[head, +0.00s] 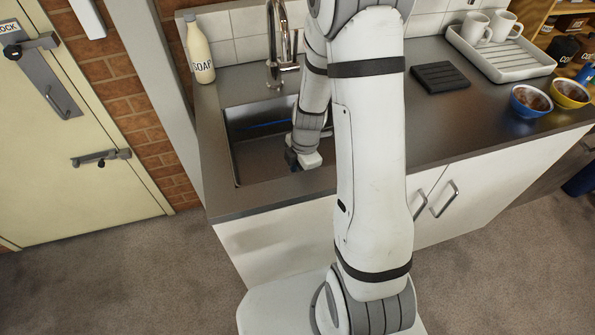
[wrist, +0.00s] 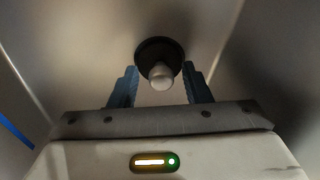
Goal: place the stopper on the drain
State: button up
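The stopper (wrist: 148,50), a black disc with a pale rounded knob, shows in the wrist view against the metal sink floor. My gripper (wrist: 161,68) is open, with its blue fingers on either side of the knob. Gaps show between knob and fingers; how far the tips are from it in depth is unclear. In the head view my gripper (head: 291,160) is down inside the sink (head: 250,163), near its front right. The stopper is not visible there. I make out no drain in either view; whether it lies under the stopper, I cannot tell.
Sink walls rise close around my gripper. The faucet (head: 281,60) stands behind the basin, with a soap bottle (head: 200,52) at left. A thin blue strip (wrist: 16,136) shows in the sink. A black ribbed mat (head: 440,77), rack (head: 500,60) and bowls lie to the right.

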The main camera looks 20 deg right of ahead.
jog(key=shift+r+p, duration=0.25)
jog(key=shift+p, duration=0.1)
notch_tip(320, 180, up, 11)
jog(key=d, duration=0.1)
jog(key=s+a+r+m+t+h, duration=0.1)
jog(key=s+r+m+t, duration=0.1)
jog(key=s+r+m, duration=1.1)
jog(key=s+m, duration=0.1)
jog(key=m, duration=0.6)
jog(key=shift+a+t, duration=0.3)
jog(key=shift+t, duration=0.1)
jog(key=shift+c, duration=0.3)
